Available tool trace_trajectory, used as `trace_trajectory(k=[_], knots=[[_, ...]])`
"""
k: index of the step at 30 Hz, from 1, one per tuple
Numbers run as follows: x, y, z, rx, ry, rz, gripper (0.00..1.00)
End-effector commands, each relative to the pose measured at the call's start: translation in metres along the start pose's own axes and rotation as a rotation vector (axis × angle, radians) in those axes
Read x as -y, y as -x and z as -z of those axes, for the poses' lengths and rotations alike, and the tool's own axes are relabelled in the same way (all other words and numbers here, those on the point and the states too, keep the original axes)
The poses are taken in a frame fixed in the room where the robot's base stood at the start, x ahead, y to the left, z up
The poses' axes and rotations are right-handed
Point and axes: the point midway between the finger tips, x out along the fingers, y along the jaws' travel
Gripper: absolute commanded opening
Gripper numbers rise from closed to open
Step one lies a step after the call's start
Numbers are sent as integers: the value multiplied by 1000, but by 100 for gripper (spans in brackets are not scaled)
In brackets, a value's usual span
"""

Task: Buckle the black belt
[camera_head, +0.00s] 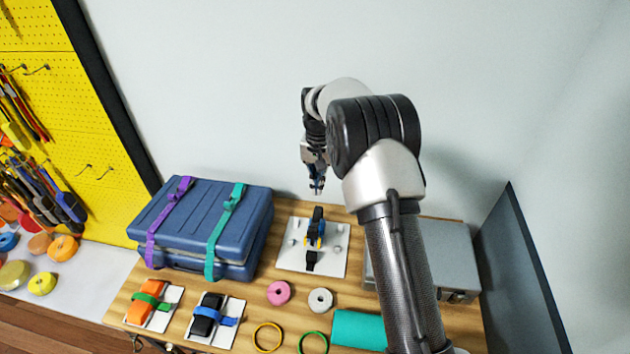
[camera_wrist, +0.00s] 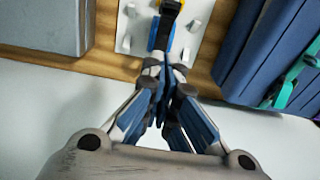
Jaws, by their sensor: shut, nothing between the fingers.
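The black belt (camera_head: 311,257) lies on a white plate (camera_head: 291,262) on the wooden table, with blue and yellow parts at its middle. In the wrist view the belt (camera_wrist: 172,7) is at the top and partly cut off by the frame edge. I cannot tell from these views whether its buckle is fastened. My gripper (camera_head: 317,188) is above and behind the plate, apart from the belt. In the wrist view my gripper (camera_wrist: 163,65) has its blue fingers together with nothing between them.
A blue case (camera_head: 206,221) with purple and teal straps stands left of the plate. A grey box (camera_head: 446,255) stands right. Tape rolls (camera_head: 279,293), rings, a teal block (camera_head: 358,329) and two small strapped plates lie in front. A wall is behind.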

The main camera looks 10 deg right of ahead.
Motion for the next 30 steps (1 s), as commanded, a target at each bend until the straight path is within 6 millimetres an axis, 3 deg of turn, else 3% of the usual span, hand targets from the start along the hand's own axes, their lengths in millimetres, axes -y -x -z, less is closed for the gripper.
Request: trace_trajectory(k=[10, 20, 30], knots=[[0, -78, -1, 3, 1, -1, 0], [0, -83, -35, 1, 1, 0, 0], [0, -84, -39, -1, 1, 0, 0]])
